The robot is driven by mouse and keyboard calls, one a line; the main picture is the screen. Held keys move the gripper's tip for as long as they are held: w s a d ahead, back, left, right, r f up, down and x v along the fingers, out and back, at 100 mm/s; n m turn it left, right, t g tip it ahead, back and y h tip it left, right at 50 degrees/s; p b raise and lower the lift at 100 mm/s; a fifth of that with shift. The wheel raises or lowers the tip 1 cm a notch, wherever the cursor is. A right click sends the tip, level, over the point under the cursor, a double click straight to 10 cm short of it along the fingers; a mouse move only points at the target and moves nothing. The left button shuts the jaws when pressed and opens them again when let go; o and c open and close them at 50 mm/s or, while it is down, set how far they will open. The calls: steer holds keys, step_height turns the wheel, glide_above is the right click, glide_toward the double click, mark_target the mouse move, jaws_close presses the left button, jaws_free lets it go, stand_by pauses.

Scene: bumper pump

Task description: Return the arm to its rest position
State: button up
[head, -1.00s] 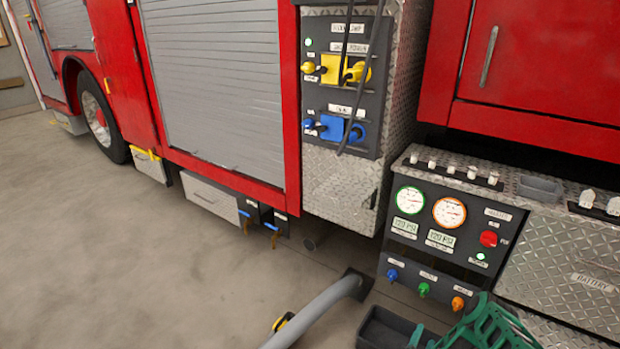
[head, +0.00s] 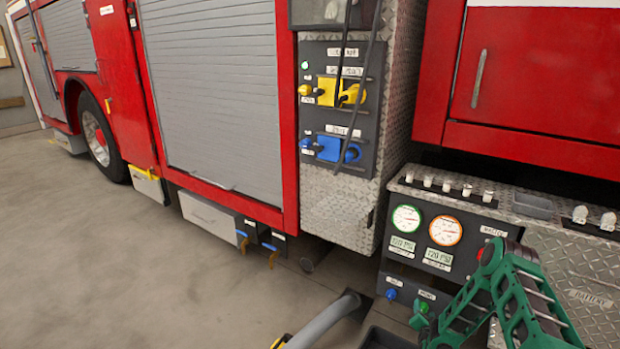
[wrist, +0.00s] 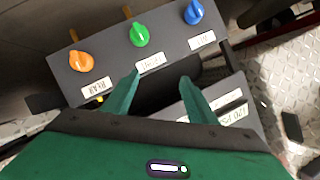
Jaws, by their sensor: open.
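My gripper (wrist: 160,78) is open and empty in the wrist view, its two green fingers apart and pointing at the lower part of a dark control panel. That panel carries an orange knob (wrist: 81,62), a green knob (wrist: 139,35) and a blue knob (wrist: 194,12). No knob is between the fingers. In the head view my green arm (head: 530,298) rises at the lower right, in front of the pump panel (head: 394,263). The blue knob (head: 391,294) and green knob (head: 422,307) show there; the orange knob is hidden behind my arm.
Two round gauges (head: 445,231) sit on the panel beside the red truck (head: 533,78). Yellow and blue plugs (head: 328,149) fill a socket panel to the left. A grey hose (head: 320,322) lies on the floor. The floor at left (head: 110,255) is open.

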steer(key=w+d+r+n+g+y, duration=0.1)
steer(key=d+r+n+g, duration=0.1)
steer(key=r, duration=0.7)
steer(key=w+d+r+n+g+y, duration=0.1)
steer(key=r+n, duration=0.1)
steer(key=r, duration=0.7)
steer(key=s+d+r+n+g, duration=0.1)
steer(key=s+r+g, duration=0.2)
steer(key=s+r, duration=0.8)
steer(key=s+d+r+g, duration=0.2)
steer(key=s+r+g, duration=0.1)
steer(key=s+r, duration=0.8)
steer(key=s+a+r+g+y, duration=0.1)
steer(key=s+a+r, duration=0.2)
steer(key=s, duration=0.7)
steer(key=s+a+r+g, duration=0.2)
steer(key=s+r, duration=0.3)
steer(key=s, duration=0.6)
steer(key=s+a+r+g+y, duration=0.1)
steer(key=s+a+r, duration=0.3)
steer(key=s, duration=0.7)
steer(key=shift+a+m+g+y, duration=0.3)
steer(key=shift+a+m, duration=0.1)
steer(key=shift+a, duration=0.1)
